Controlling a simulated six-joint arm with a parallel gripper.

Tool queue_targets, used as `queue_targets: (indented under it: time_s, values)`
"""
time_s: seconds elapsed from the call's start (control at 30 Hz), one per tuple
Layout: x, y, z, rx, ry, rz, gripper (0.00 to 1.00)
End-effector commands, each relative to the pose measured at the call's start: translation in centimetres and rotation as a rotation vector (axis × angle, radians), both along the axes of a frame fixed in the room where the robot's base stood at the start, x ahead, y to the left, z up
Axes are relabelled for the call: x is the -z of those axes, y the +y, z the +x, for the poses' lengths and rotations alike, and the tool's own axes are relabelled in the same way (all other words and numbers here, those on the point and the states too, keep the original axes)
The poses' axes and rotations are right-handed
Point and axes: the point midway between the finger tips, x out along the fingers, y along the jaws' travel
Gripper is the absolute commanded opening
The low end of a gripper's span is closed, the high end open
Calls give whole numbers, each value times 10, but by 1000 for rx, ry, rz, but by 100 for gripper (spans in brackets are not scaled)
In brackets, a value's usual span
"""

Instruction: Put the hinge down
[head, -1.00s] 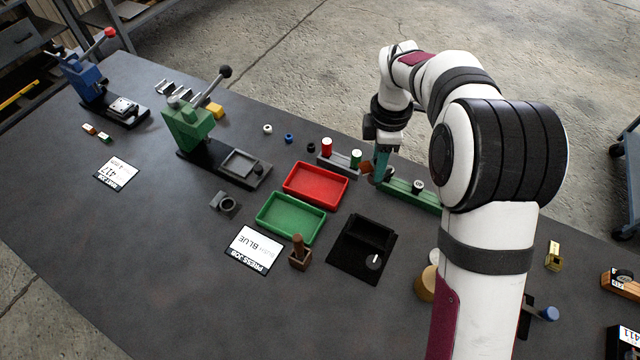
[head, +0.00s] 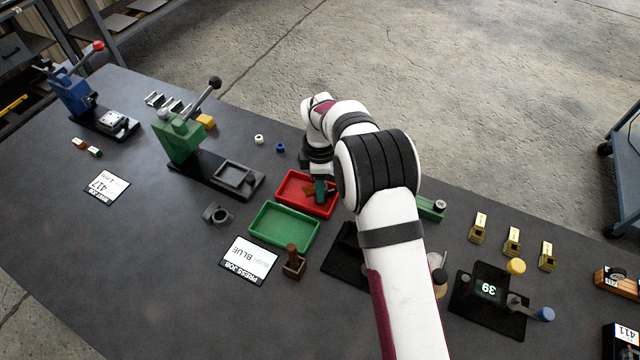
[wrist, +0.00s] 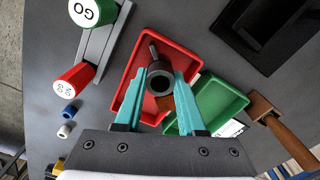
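The hinge (wrist: 160,83) shows in the wrist view as a dark round barrel with a hole and a pin-like end, with a rusty-brown part beside it. My gripper (wrist: 160,75) has its two teal fingers closed on either side of it. In the head view my gripper (head: 320,190) is over the red tray (head: 283,187), with brown parts of the hinge (head: 309,189) showing beside the fingers. The red tray also lies behind the hinge in the wrist view (wrist: 185,57). Whether the hinge touches the tray floor I cannot tell.
The green tray (head: 262,235) adjoins the red one. A green press (head: 178,135) stands left. A gauge holder with green and red GO/NO GO plugs (wrist: 92,50) is close by. A black open box (head: 343,262) is partly behind my arm. A wooden-handled stamp (head: 293,262) stands in front.

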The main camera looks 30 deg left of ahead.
Motion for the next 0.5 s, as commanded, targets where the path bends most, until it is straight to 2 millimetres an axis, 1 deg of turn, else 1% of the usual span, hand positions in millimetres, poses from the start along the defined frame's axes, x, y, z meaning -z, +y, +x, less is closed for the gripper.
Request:
queue_targets:
  time_s: [0.03, 0.1, 0.17, 0.4, 0.47, 0.5]
  values:
    - [0, 0, 0, 0, 0, 0, 46]
    - [0, 0, 0, 0, 0, 0, 59]
    - [0, 0, 0, 0, 0, 0, 69]
    - [0, 0, 0, 0, 0, 0, 69]
    - [-3, 0, 0, 0, 0, 0, 69]
    - [-8, 0, 0, 0, -1, 0, 69]
